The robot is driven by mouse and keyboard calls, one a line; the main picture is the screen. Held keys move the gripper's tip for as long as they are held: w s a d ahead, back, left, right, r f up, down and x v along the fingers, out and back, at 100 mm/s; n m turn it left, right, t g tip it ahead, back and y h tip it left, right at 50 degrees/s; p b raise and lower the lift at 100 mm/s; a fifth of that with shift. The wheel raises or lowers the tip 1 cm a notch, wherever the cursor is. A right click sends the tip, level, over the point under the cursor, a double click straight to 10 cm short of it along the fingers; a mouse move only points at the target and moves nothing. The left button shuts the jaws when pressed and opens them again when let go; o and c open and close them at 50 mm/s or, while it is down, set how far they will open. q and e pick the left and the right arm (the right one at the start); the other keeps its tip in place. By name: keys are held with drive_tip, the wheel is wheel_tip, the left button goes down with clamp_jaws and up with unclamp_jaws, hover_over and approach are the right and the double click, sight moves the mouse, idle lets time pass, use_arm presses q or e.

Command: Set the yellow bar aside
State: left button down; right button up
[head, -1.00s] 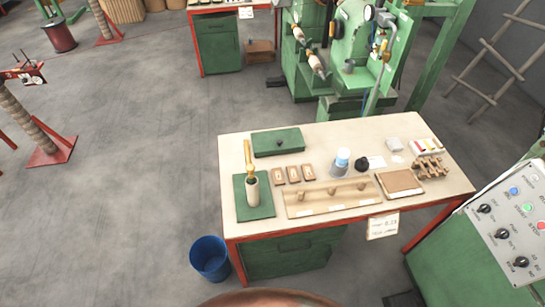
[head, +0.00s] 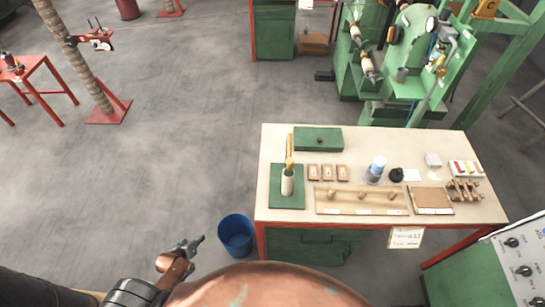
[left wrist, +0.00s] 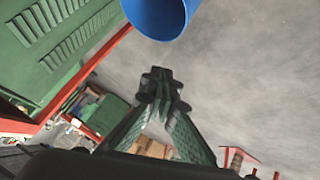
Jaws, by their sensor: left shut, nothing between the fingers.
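The yellow bar (head: 290,148) stands upright in a pale cylinder (head: 287,182) on the green mat (head: 290,200), at the left end of the workbench. My left gripper (head: 196,243) is at the lower left of the head view, in front of the bench and left of the blue bin. It is well apart from the bar. In the left wrist view its fingers (left wrist: 163,82) meet at the tips with nothing between them. The bar does not show in the left wrist view. My right gripper is not in view.
The blue bin (head: 236,236) stands on the floor beside the workbench (head: 440,143); it also shows in the left wrist view (left wrist: 160,14). A green box (head: 318,138), small wooden blocks (head: 328,172) and a pegged board (head: 360,199) crowd the bench near the mat. Open floor lies to the left.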

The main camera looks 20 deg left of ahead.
use_arm(q)
drive_tip(key=w+d+r+n+t+h+p, duration=0.15)
drive_tip(key=w+r, duration=0.25)
drive_tip(key=r, duration=0.6)
drive_tip(key=w+d+r+t+h+p, duration=0.1)
drive_tip(key=w+d+r, duration=0.3)
drive_tip(key=r, duration=0.6)
drive_tip(key=w+d+r+n+t+h+p, duration=0.15)
drive_tip(key=w+r, duration=0.35)
drive_tip(key=r, duration=0.5)
drive_tip(key=d+r+h+p, duration=0.1)
drive_tip(key=d+r+h, duration=0.2)
drive_tip(key=d+r, duration=0.4)
drive_tip(key=s+d+r+h+p, duration=0.1)
drive_tip(key=d+r, duration=0.6)
drive_tip(key=r, duration=0.8)
drive_tip(key=shift+d+h+p, duration=0.2)
drive_tip(key=shift+h+p, duration=0.4)
drive_tip(key=shift+h, duration=0.3)
drive_tip(key=shift+r+t, duration=0.1)
drive_tip(key=shift+t, duration=0.2)
